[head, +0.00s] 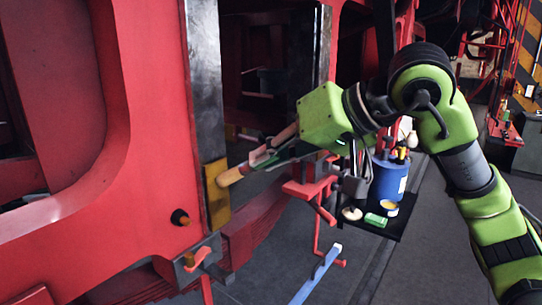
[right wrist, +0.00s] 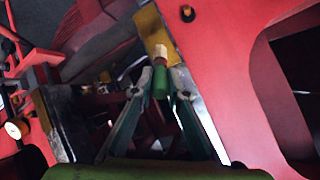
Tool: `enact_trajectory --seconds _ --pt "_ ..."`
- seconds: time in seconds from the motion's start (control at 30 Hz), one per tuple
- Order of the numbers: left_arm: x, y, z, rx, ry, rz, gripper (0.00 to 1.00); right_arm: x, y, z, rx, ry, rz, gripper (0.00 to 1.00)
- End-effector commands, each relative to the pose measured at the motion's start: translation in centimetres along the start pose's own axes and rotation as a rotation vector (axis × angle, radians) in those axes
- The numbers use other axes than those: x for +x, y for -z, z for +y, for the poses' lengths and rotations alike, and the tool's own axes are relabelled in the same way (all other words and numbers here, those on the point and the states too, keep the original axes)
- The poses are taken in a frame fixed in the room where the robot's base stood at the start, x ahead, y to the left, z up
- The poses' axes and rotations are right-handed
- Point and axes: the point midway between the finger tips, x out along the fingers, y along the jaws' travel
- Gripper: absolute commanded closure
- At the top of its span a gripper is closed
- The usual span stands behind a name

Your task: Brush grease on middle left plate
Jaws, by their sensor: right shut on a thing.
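My right gripper (head: 264,157) comes in from the right and is shut on a brush (head: 231,177) with a pale tip. In the right wrist view the brush's green handle (right wrist: 160,84) sits between the fingertips, with its tan end (right wrist: 160,54) pointing away from me. A grey metal plate (head: 205,80) stands upright on the red frame at the left. Its lower end carries a yellow patch (head: 217,205), also seen in the right wrist view (right wrist: 151,27). The brush tip is at this patch; contact is hard to tell. My left gripper is out of view.
A black tray (head: 377,226) below my right arm holds a blue container (head: 389,182), a small tin (head: 389,208) and a green item (head: 375,220). Red frame parts (head: 150,110) and a red bracket (head: 308,190) stand close by. Grey floor is open at the lower right.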

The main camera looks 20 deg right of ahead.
Motion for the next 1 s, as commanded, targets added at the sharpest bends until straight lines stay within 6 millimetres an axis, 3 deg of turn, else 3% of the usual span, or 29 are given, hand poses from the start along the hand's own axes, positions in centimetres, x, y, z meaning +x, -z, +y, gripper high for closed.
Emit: enact_trajectory --seconds 0.37,0.63,1.0 --pt "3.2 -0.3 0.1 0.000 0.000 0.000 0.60 1.8 -2.4 1.6 0.000 -0.001 0.000 1.00" --pt "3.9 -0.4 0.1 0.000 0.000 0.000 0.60 2.2 -2.9 1.9 0.000 0.000 0.001 1.00" --pt "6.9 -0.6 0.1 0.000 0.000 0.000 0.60 3.9 -5.2 3.5 0.000 0.000 0.001 1.00"
